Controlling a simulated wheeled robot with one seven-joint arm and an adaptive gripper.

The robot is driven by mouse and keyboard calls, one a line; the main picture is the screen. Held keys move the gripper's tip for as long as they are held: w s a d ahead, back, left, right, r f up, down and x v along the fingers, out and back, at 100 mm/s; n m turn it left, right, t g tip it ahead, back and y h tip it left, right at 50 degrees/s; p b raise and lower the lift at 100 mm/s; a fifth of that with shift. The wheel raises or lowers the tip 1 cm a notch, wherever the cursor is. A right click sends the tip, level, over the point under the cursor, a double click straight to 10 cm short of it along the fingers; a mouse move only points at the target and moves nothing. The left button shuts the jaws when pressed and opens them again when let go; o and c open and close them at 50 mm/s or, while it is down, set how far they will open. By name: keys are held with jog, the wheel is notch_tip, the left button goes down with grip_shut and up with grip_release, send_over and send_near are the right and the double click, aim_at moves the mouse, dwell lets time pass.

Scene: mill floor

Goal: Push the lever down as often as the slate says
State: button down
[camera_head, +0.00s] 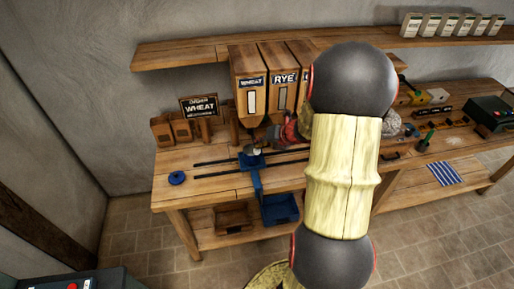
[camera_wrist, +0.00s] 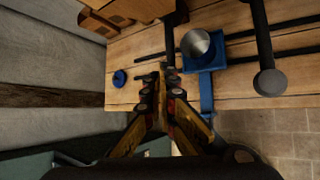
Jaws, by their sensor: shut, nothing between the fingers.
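The slate (camera_head: 199,107) stands at the back left of the bench and reads WHEAT in large letters under a smaller line; no count is legible. Wooden hoppers marked WHEAT (camera_head: 251,82) and RYE (camera_head: 284,78) stand beside it; a third is partly hidden by my arm. In the wrist view, a dark bar with a round end (camera_wrist: 270,82), which looks like a lever, hangs right of my gripper (camera_wrist: 163,70). My gripper is shut and empty, apart from that bar. A metal cup (camera_wrist: 198,45) sits on a blue carrier (camera_wrist: 218,62) between them.
Dark rails (camera_head: 205,163) run along the bench (camera_head: 215,187). A blue disc (camera_head: 176,178) lies at its left end. A blue bin (camera_head: 280,210) is on the lower shelf. A long shelf (camera_head: 185,54) is above. My arm hides the bench's middle.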

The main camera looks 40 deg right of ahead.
jog(key=shift+f+b, duration=1.4)
jog(key=shift+f, duration=0.5)
dwell(1.6)
jog(key=shift+r, duration=0.15)
dwell(0.4)
jog(key=shift+r+p, duration=2.85)
jog(key=shift+p, duration=0.05)
jog(key=shift+r, duration=0.15)
notch_tip(320, 180, up, 5)
jog(key=p, duration=0.5)
